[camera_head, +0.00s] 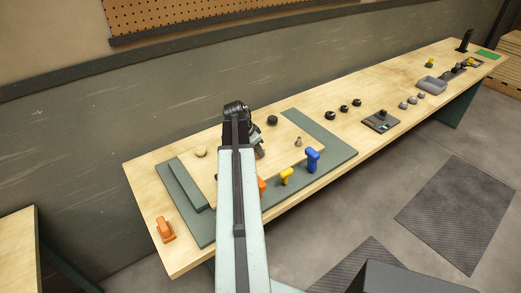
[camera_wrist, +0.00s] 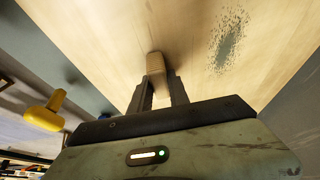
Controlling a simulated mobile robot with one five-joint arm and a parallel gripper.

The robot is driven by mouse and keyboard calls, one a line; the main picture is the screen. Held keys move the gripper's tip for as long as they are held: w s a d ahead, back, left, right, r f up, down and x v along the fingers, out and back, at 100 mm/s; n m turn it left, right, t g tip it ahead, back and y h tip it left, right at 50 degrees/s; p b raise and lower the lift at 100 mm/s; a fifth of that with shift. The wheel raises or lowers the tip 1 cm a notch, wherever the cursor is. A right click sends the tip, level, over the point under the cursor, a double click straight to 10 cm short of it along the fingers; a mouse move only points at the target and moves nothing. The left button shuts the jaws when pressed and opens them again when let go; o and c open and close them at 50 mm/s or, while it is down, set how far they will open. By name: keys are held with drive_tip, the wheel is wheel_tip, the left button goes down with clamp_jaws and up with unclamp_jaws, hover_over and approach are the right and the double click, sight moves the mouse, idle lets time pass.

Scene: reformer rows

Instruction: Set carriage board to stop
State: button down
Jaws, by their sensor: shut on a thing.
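The carriage board (camera_head: 225,178) is a pale wooden slab on a grey-green base (camera_head: 330,155) on the workbench. In the wrist view my gripper (camera_wrist: 158,88) is shut on a tan peg (camera_wrist: 155,63) that stands on the pale wooden surface (camera_wrist: 110,35). In the head view my arm hides part of the board and most of the gripper.
Yellow (camera_head: 286,175) and blue (camera_head: 312,158) handles stand along the front edge, with an orange one partly behind my arm. An orange clamp-like piece (camera_head: 165,229) sits at the near left. Black knobs (camera_head: 344,108) and a dark plate (camera_head: 381,121) stand further right.

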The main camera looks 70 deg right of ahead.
drive_tip(key=shift+w+a, duration=0.1)
drive_tip(key=shift+w, duration=0.2)
drive_tip(key=c, duration=1.2)
unclamp_jaws()
drive_tip(key=shift+c, duration=0.2)
drive_tip(key=shift+s, duration=0.1)
drive_tip(key=shift+r, duration=0.1)
drive_tip(key=p+v, duration=0.7)
drive_tip(key=shift+r, duration=0.3)
drive_tip(key=shift+a, duration=0.1)
